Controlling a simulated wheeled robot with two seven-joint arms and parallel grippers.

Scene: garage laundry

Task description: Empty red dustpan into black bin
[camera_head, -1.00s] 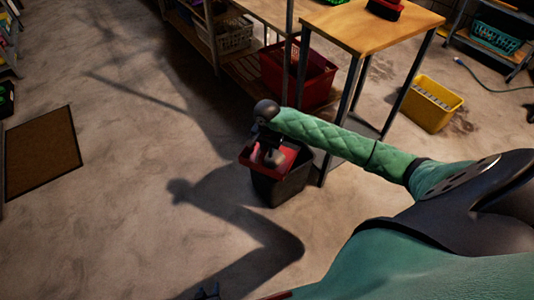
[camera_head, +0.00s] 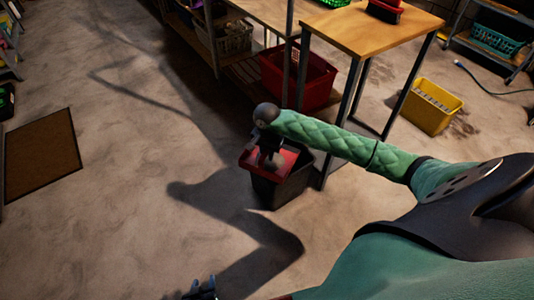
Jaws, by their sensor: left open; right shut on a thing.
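The black bin (camera_head: 290,188) stands upright on the floor in the centre, beside a table leg. The red dustpan (camera_head: 253,165) is at the bin's mouth. Whether it rests on the rim or hangs just above it I cannot tell. A pale greyish thing shows at the dustpan, too small to make out. My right gripper (camera_head: 268,147) reaches down from above, shut on the dustpan; my wrist partly hides the grip. My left gripper (camera_head: 203,291) is at the bottom edge, open and empty, well apart from the bin and partly cut off.
A wooden table (camera_head: 370,28) with dark legs stands behind the bin. A large red bin (camera_head: 310,85) is under the shelving, and a yellow basket (camera_head: 432,105) stands to the right. A brown mat (camera_head: 42,152) lies at the left. The floor left of the bin is clear.

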